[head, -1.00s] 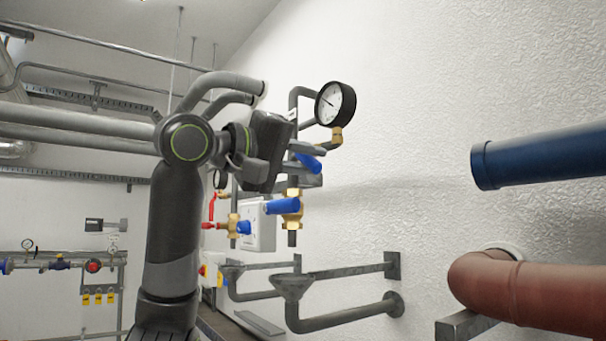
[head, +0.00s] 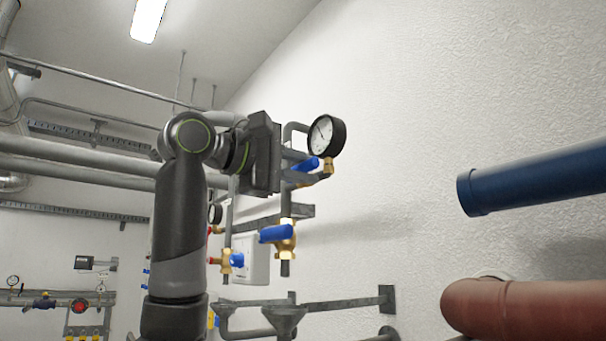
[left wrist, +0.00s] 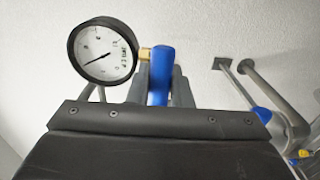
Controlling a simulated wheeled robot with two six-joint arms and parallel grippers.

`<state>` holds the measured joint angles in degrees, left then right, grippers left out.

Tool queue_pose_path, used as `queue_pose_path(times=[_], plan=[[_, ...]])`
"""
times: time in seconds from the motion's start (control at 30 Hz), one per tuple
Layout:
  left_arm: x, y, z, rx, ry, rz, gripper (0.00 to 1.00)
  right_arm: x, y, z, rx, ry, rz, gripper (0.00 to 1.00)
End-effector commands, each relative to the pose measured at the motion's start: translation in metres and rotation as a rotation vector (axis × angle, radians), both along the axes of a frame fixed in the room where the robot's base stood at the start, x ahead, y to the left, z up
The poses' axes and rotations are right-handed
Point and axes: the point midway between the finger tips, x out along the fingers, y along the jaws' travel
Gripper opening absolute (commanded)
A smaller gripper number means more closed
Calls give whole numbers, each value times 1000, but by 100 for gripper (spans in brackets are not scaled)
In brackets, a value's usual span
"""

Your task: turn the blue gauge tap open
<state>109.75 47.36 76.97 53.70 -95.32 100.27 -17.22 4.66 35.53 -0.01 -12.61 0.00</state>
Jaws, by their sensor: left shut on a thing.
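The blue gauge tap (head: 306,165) sits on a brass fitting below the round black-rimmed gauge (head: 326,136). Its blue handle slants up to the right in the head view. My left gripper (head: 300,168) is level with the tap, its fingers reaching right to the handle. In the left wrist view the blue handle (left wrist: 160,76) stands upright between the two grey fingers (left wrist: 158,88), which are shut on it. The gauge (left wrist: 103,50) is just left of the handle there. The finger contact is partly hidden in the head view. My right gripper is not in view.
Below are a larger blue-handled brass valve (head: 277,234) and another blue-handled valve (head: 236,260). A blue pipe (head: 530,180) and a red-brown pipe (head: 530,308) stick out at right. The white wall between them and the gauge is clear.

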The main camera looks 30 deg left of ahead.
Motion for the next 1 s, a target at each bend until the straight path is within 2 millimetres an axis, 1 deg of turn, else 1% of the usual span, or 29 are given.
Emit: queue_pose_path(times=[0.43,0.47,0.6,0.63,1.0], plan=[[0,1,2,-14,1,2,0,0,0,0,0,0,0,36],[0,1,2,-14,1,2,21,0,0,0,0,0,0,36],[0,1,1,-12,2,2,40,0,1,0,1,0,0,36],[0,1,1,-11,2,2,41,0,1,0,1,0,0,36],[0,1,0,-10,3,1,41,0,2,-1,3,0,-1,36]])
